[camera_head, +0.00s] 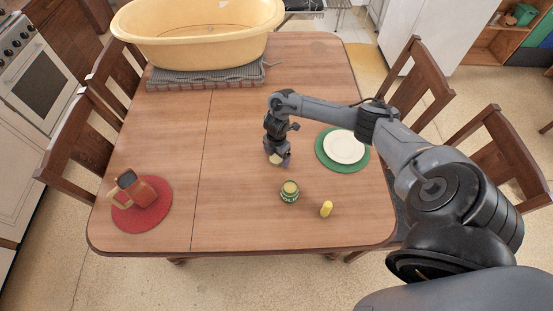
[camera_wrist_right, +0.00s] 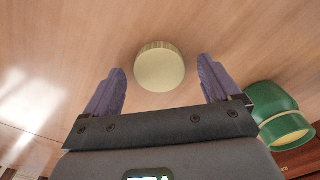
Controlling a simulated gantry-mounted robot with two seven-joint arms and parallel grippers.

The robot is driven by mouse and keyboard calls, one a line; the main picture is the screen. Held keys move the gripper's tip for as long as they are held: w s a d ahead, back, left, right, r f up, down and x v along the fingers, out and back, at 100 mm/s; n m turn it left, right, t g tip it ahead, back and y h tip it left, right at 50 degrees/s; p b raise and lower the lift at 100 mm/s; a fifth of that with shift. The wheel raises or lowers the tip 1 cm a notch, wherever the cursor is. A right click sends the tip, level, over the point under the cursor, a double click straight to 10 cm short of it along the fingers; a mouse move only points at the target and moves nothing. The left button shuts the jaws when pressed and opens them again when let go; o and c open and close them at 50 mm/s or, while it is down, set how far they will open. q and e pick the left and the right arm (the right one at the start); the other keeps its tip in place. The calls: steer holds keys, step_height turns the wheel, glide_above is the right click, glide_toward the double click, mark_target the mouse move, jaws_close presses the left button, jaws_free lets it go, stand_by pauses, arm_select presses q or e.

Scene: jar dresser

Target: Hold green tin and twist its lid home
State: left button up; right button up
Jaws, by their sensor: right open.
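The green tin (camera_head: 289,194) stands upright on the wooden table with a pale yellowish top; in the right wrist view it shows at the right edge (camera_wrist_right: 272,104). A round cream lid (camera_wrist_right: 160,67) lies on the table, ahead of and between the fingers of my right gripper (camera_wrist_right: 160,76). In the head view the right gripper (camera_head: 278,163) points down over the lid (camera_head: 275,158), behind and slightly left of the tin. Its fingers are spread and empty, with visible gaps on both sides of the lid. My left gripper is not in view.
A small yellow object (camera_head: 326,209) stands right of the tin. A white plate (camera_head: 344,147) on a green mat (camera_head: 325,160) lies to the right. A reddish mug (camera_head: 141,191) sits on a red mat (camera_head: 139,222) at left. A yellow basin (camera_head: 200,45) is at the back.

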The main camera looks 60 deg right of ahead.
mark_target(277, 157)
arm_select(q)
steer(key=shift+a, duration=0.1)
arm_select(e)
steer(key=shift+f, duration=0.25)
steer(key=c, duration=1.1)
steer(key=shift+r, duration=0.2)
steer(key=shift+r, duration=0.55)
step_height(277, 157, up, 3)
steer(key=shift+f+p, duration=0.15)
steer(key=shift+p, duration=0.4)
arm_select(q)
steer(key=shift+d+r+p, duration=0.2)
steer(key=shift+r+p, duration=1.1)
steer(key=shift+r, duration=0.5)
arm_select(e)
steer(key=shift+s+r, duration=1.15)
steer(key=shift+s, duration=0.8)
steer(key=shift+s+r, duration=1.15)
steer(key=shift+s, duration=0.75)
steer(key=shift+s+r, duration=1.15)
steer(key=shift+s, duration=0.8)
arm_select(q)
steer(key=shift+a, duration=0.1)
